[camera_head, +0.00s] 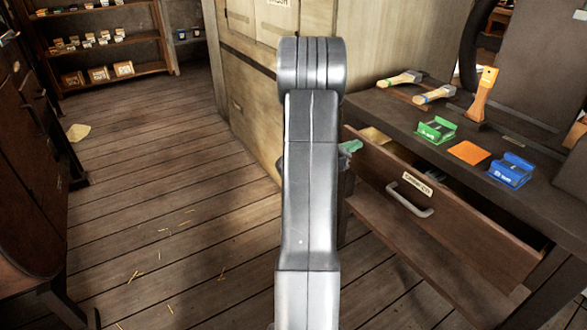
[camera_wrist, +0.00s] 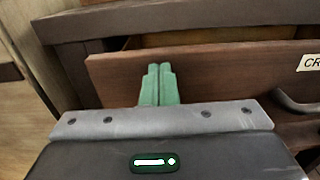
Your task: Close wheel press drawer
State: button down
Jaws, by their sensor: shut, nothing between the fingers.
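The wooden drawer (camera_head: 450,220) stands pulled out below the dark bench top on the right in the head view. It has a pale label and a grey bar handle (camera_head: 408,200) on its front. In the wrist view the drawer front (camera_wrist: 215,75) fills the middle, and the handle (camera_wrist: 290,103) is at the right edge. My gripper (camera_wrist: 160,70) has green fingers, shut together and empty, at the left part of the drawer front. I cannot tell whether they touch it. In the head view my gripper (camera_head: 351,147) is mostly hidden behind my arm.
The bench top (camera_head: 385,112) holds brushes (camera_head: 400,78), a green holder (camera_head: 437,129), an orange square (camera_head: 468,152) and a blue holder (camera_head: 511,170). A pale cabinet (camera_head: 250,90) stands left of the bench. The plank floor (camera_head: 180,210) at left is mostly clear.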

aim_at(369, 140)
jog(key=x, duration=0.6)
jog(key=shift+w+d, duration=0.2)
jog(key=shift+d, duration=0.05)
jog(key=shift+w+d+r, duration=0.15)
jog(key=shift+w+d, duration=0.05)
jog(key=shift+r, duration=0.15)
